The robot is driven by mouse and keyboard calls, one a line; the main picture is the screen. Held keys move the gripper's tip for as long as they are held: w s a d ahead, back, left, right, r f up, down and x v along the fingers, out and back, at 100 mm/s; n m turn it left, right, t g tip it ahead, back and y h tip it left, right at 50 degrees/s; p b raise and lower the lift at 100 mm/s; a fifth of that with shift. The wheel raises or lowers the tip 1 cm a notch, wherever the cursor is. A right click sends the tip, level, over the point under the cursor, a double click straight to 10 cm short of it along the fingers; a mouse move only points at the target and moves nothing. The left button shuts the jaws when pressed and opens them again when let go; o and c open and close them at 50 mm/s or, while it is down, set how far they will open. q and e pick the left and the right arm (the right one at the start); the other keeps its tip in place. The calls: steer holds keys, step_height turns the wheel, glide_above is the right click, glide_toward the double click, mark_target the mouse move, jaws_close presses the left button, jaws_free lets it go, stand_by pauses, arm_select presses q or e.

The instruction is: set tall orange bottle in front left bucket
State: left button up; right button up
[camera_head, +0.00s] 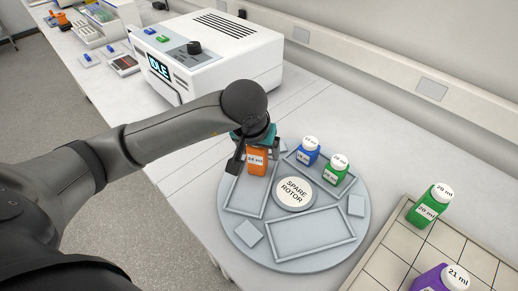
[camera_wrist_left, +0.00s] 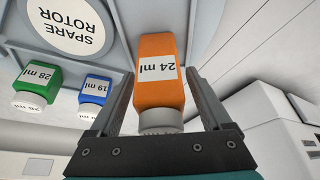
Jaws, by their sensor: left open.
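The tall orange bottle (camera_head: 258,161), labelled 24 ml, stands in the left bucket (camera_head: 238,207) of the grey spare rotor (camera_head: 296,258), near that bucket's back end. My left gripper (camera_head: 252,150) is over the bottle from above with its fingers apart. In the left wrist view the orange bottle (camera_wrist_left: 158,75) lies between the two open fingers (camera_wrist_left: 158,88), with visible gaps on both sides. Its cap is close to the gripper's palm. The rest of the left bucket is empty. My right gripper is not in view.
A blue bottle (camera_head: 307,152) and a green bottle (camera_head: 336,170) stand in the back right bucket. The front bucket (camera_head: 310,236) is empty. A tiled rack (camera_head: 399,247) at the right holds another green bottle (camera_head: 428,206) and a purple bottle (camera_head: 438,280). A white machine (camera_head: 212,52) stands behind.

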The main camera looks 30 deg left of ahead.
arm_select(q)
steer(key=shift+r, duration=0.45)
steer(key=p+v, duration=0.1)
steer(key=v, duration=1)
steer(key=shift+r, duration=0.2)
steer(key=shift+s+d, duration=0.1)
